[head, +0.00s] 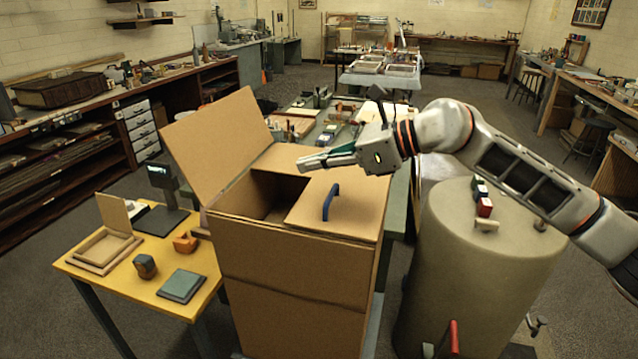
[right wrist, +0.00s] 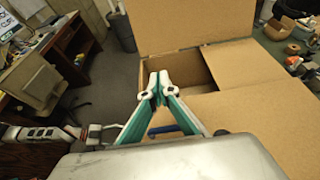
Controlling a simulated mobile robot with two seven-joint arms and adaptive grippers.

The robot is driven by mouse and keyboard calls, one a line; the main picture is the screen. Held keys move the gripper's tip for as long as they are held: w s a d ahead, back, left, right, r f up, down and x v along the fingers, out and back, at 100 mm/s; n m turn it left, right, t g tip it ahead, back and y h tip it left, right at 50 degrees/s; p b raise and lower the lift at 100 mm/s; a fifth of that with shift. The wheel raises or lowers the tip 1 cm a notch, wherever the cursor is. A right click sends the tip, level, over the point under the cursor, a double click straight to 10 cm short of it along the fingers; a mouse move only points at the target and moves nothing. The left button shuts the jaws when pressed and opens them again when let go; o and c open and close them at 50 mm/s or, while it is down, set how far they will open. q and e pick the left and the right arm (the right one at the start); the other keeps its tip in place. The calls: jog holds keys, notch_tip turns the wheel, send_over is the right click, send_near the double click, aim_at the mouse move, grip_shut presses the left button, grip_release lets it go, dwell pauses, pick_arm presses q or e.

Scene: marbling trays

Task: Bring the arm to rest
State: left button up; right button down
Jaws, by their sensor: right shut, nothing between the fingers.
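My right arm comes in from the right in the head view. My right gripper (head: 303,164) is shut and empty, held above the open cardboard box (head: 290,285). In the right wrist view its fingertips (right wrist: 158,84) meet in front of the box opening. One flap (head: 220,135) stands raised at the left; another panel (head: 350,212) lies flat on the right part of the top. A blue handle (head: 331,201) sits on that panel, below the gripper in the picture; it shows partly behind the fingers in the right wrist view (right wrist: 165,130). My left gripper is in neither view.
A yellow table (head: 150,290) stands left of the box with small blocks, frames and a dark stand. A beige drum (head: 480,270) stands at the right under my arm, with small coloured items on top. A cluttered bench is behind the box.

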jog(key=s+a+r+m+t+y, duration=0.1)
jog(key=s+r+m+t+y, duration=0.4)
jog(key=r+m+y, duration=0.45)
jog(key=w+d+f+m+t+h, duration=0.1)
jog(key=d+f+m+t+h, duration=0.5)
jog(key=d+f+m+h, duration=0.65)
jog(key=w+d+f+m+t+h, duration=0.1)
jog(key=d+f+m+t+h, duration=0.4)
jog(key=d+f+m+h, duration=0.6)
jog(key=s+d+f+m+g+h, duration=0.2)
jog(key=s+d+f+m+g, duration=0.6)
jog(key=s+d+f, duration=0.4)
jog(key=s+d+f+m+g+h, duration=0.1)
jog(key=s+d+f+m+g, duration=0.4)
jog(key=s+f, duration=0.75)
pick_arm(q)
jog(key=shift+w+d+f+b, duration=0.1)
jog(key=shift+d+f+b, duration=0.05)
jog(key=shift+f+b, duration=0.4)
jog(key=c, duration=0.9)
pick_arm(e)
jog(key=a+f+t+y, duration=0.4)
jog(key=a+f+y, duration=0.3)
jog(key=a+f, duration=0.5)
jog(key=a, duration=0.3)
jog(key=shift+w+a+m, duration=0.25)
jog(key=shift+a+m, duration=0.05)
jog(key=shift+a, duration=0.1)
